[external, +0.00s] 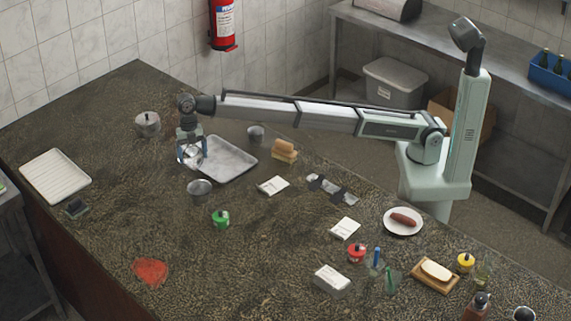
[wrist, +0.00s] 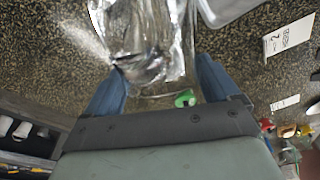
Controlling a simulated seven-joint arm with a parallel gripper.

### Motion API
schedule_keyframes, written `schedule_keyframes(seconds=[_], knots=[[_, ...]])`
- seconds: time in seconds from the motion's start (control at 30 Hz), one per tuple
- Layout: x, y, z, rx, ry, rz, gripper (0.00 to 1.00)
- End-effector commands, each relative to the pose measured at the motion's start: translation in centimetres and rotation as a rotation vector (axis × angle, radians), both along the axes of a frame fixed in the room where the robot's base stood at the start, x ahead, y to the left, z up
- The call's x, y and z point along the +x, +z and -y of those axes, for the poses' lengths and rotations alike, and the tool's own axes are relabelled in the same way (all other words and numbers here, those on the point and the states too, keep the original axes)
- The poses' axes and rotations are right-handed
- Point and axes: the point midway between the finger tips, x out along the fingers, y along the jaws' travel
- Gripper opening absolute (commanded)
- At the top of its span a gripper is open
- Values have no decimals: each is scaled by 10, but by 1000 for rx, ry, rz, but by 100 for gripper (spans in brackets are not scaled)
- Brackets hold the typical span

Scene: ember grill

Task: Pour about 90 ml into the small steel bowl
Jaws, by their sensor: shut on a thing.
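My gripper (external: 191,157) hangs over the counter beside the left end of the grey metal tray (external: 232,165). Its blue fingers are shut on a shiny, partly see-through vessel (wrist: 145,45), which fills the space between them in the wrist view. Glare hides its contents and its exact tilt. In the external view the vessel (external: 193,147) is mostly hidden by the fingers. A small steel bowl (external: 200,189) stands just in front of my gripper and the tray. Another small grey metal vessel (external: 256,132) stands behind the tray; I cannot tell what it holds.
A lidded steel pot (external: 147,123) stands behind left of my gripper. A green-topped container (external: 220,218) stands in front of the bowl. A white ribbed tray (external: 56,176) lies far left, and stacked sponges (external: 285,150) lie right. The counter's front left is mostly clear around a red patch (external: 151,272).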

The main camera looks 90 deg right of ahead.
Motion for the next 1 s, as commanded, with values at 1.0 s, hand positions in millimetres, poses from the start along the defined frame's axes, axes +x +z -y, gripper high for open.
schedule_keyframes(seconds=[1.0], knots=[[-2,-10,-8,-143,0,47,4]])
